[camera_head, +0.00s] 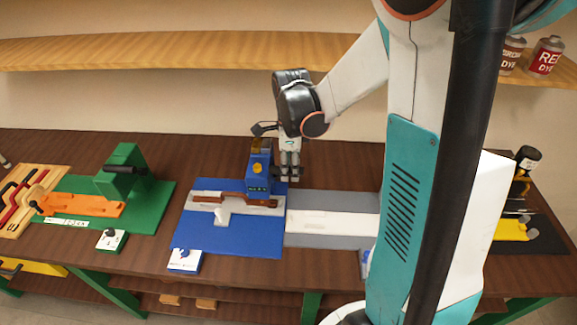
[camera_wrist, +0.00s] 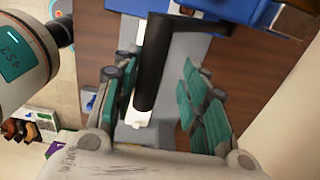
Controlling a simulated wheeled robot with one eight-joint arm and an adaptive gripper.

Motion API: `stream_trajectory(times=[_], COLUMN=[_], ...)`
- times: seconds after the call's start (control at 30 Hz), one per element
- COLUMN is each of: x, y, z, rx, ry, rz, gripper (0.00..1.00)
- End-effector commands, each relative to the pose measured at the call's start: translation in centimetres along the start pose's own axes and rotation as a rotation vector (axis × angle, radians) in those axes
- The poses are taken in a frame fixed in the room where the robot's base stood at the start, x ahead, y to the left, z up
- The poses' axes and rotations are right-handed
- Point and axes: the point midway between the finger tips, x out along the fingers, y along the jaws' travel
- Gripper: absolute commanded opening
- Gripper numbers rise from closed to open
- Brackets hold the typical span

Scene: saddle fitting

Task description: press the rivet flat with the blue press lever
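The blue press (camera_head: 258,178) stands on a blue mat (camera_head: 240,237), and part of its blue body (camera_wrist: 235,8) shows at the top of the wrist view. A brown strap (camera_head: 206,200) lies across the base under the press. I cannot make out the rivet. The black lever handle (camera_wrist: 150,65) reaches down between my fingers in the wrist view. My gripper (camera_head: 290,176) is beside the right side of the press, and its teal finger pads (camera_wrist: 158,105) stand apart on either side of the handle, with visible gaps. In the head view the handle is hidden by my gripper.
A green press (camera_head: 125,165) on a green mat stands to the left, with a tool board (camera_head: 28,190) beyond it. A grey mat with a white strip (camera_head: 325,223) lies right of the blue mat. My arm hides part of the table on the right. A shelf (camera_head: 180,50) runs behind.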

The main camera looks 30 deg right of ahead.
Motion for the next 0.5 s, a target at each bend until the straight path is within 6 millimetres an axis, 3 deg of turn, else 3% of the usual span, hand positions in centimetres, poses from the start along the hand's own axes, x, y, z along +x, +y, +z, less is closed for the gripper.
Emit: stream_trajectory(times=[0.5], x=[-3.9], y=[0.1], z=[0.0], rx=[0.0], ry=[0.0], rz=[0.001], gripper=[0.4])
